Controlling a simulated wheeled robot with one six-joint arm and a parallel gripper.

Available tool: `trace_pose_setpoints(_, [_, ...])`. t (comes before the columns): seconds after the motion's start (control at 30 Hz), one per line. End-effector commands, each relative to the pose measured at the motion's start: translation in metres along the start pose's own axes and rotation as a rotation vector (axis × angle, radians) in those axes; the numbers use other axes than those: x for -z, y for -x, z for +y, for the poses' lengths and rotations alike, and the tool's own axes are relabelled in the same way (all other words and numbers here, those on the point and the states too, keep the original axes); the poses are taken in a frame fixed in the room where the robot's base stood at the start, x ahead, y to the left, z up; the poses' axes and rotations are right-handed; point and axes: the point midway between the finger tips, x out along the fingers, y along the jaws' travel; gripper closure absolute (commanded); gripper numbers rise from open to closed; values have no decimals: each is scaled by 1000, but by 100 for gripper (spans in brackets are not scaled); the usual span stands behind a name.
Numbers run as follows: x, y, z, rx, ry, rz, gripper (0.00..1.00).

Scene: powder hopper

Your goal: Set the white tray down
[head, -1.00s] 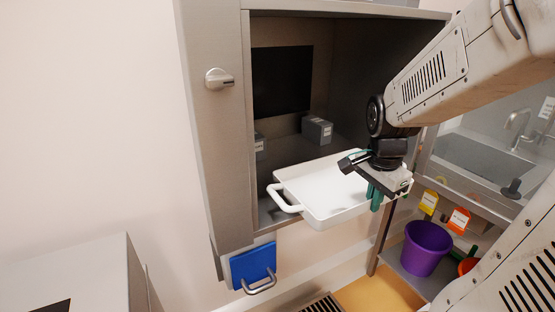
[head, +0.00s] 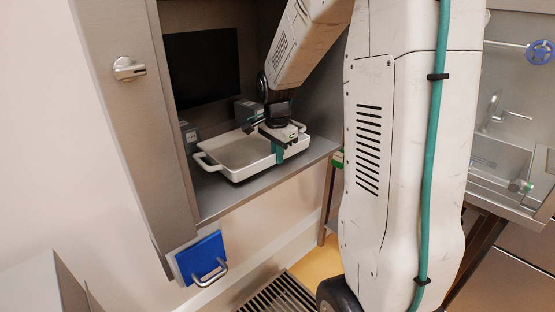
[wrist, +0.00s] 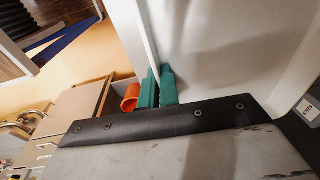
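The white tray (head: 236,172) is level over the steel shelf (head: 225,200) inside the open cabinet in the head view, its left handle pointing out to the left. It looks at or just above the shelf; I cannot tell whether it touches. My gripper (head: 279,153) is at the tray's right side. In the wrist view its green fingers (wrist: 157,88) stand close together on either side of the tray's white wall (wrist: 146,40), gripping it. The tray's far right corner is partly hidden by my gripper.
Grey boxes (head: 190,137) stand behind the tray at its left and back. A dark panel (head: 203,68) is on the cabinet's back wall. A strip of shelf is bare in front. An orange cup (wrist: 130,97) shows in the wrist view.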

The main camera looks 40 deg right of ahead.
Motion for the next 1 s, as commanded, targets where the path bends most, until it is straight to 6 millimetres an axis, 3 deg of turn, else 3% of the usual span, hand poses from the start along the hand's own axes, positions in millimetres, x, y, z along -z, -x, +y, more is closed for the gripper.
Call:
trace_pose_setpoints(0.13, [-2,-18,2,-1,0,0,100])
trace_pose_setpoints(0.47, [-2,-20,2,0,0,0,100])
trace_pose_setpoints(0.57, [-2,-20,2,0,0,0,75])
trace_pose_setpoints(0.87, [-2,-19,2,0,0,0,75])
trace_pose_setpoints(1.0, [-1,-6,1,4,0,2,75])
